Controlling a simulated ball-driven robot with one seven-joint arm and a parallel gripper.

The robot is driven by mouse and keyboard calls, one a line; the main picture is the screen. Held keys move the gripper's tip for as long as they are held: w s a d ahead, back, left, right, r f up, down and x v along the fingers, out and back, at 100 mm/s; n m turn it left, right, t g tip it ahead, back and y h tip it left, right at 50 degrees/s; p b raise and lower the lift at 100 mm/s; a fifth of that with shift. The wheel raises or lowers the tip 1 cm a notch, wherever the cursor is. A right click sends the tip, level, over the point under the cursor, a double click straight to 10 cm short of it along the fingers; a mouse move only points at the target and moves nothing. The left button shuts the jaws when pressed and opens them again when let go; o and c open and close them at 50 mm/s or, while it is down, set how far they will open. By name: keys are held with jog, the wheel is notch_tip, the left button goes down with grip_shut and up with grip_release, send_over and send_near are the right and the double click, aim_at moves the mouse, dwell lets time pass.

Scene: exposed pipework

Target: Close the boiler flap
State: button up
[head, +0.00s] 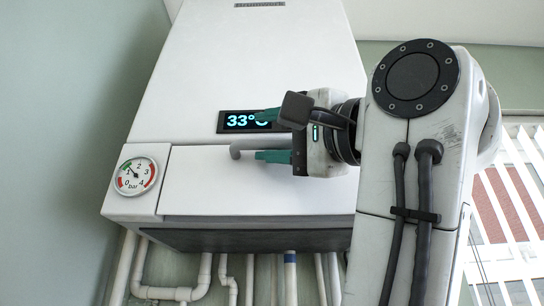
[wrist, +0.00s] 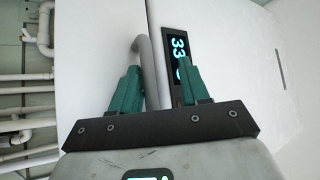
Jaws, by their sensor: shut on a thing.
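The boiler flap (head: 205,180) is the white lower front panel of the boiler, below the display. It looks about in line with the boiler front, with a thin seam along its top edge; I cannot tell whether it is fully shut. Its grey bent handle (head: 240,150) sticks out near the top edge. My gripper (head: 256,135) is at the handle, with its teal fingers above and below. In the wrist view, the handle (wrist: 147,58) stands between the fingers of my gripper (wrist: 158,63), close against the left one. My gripper is shut on the handle.
The boiler body (head: 270,60) carries a display (head: 245,121) reading 33°C. A pressure gauge (head: 136,175) sits left of the flap. White pipes (head: 205,275) run below the boiler. A window with blinds (head: 510,200) is at the right.

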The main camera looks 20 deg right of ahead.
jog(key=shift+w+d+f, duration=0.1)
jog(key=shift+w+d, duration=0.1)
jog(key=shift+d, duration=0.1)
dwell(0.4)
jog(key=b+v, duration=0.1)
jog(key=v, duration=0.2)
jog(key=b+v, duration=0.2)
jog(key=v, duration=0.2)
jog(key=b+v, duration=0.1)
jog(key=v, duration=0.3)
jog(key=shift+s+a+b, duration=0.1)
jog(key=shift+a+b, duration=0.2)
jog(key=shift+b, duration=0.05)
